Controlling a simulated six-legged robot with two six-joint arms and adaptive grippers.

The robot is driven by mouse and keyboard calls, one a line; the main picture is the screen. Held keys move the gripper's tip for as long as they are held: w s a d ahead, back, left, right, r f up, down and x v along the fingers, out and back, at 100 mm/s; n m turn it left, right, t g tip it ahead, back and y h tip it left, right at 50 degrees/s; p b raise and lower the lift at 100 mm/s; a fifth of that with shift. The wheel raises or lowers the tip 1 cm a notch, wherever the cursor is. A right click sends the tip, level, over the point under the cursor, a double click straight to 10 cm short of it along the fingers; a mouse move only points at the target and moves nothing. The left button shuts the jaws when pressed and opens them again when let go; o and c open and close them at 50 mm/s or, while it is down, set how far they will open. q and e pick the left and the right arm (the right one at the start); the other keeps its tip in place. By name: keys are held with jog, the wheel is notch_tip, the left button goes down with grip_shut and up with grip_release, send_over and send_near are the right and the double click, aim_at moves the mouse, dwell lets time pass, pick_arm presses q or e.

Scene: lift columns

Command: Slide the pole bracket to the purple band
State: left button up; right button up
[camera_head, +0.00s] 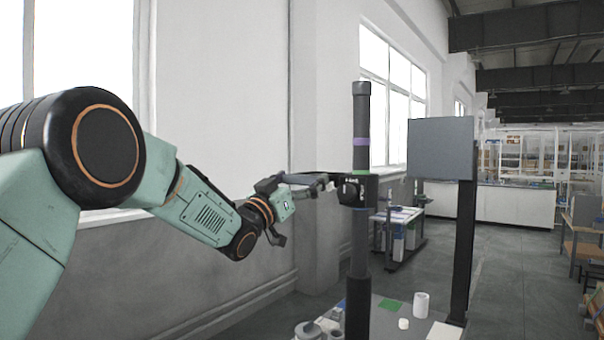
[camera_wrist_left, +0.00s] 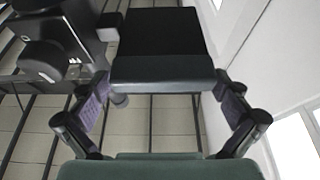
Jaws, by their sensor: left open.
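A dark pole (camera_head: 361,110) stands upright in the middle of the head view. The purple band (camera_head: 362,142) circles its upper part, with a green band (camera_head: 361,172) lower down. The black pole bracket (camera_head: 355,192) is around the pole, just below the green band and clearly below the purple one. Its knobbed side also shows at the left of the left wrist view (camera_wrist_left: 45,62). My left gripper (camera_head: 296,212) is open, left of the bracket. In the wrist view a black block (camera_wrist_left: 160,45) shows ahead between the spread fingers; contact cannot be told. My right gripper is out of view.
A grey panel (camera_head: 441,148) on a dark post stands right of the pole. A table at the pole's foot holds a white cup (camera_head: 421,304), a green square (camera_head: 390,305) and a round container (camera_head: 308,331). A wall is behind my left arm.

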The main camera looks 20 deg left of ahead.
pick_arm(q)
jog(key=shift+a+r, duration=0.15)
jog(key=shift+a, duration=0.05)
jog(key=shift+w, duration=0.2)
jog(key=shift+w+d+f, duration=0.2)
jog(key=shift+d+f, duration=0.05)
jog(key=c, duration=0.3)
jog(key=shift+a, duration=0.1)
jog(key=c, duration=1)
jog(key=shift+r, duration=0.15)
jog(key=shift+c, duration=0.2)
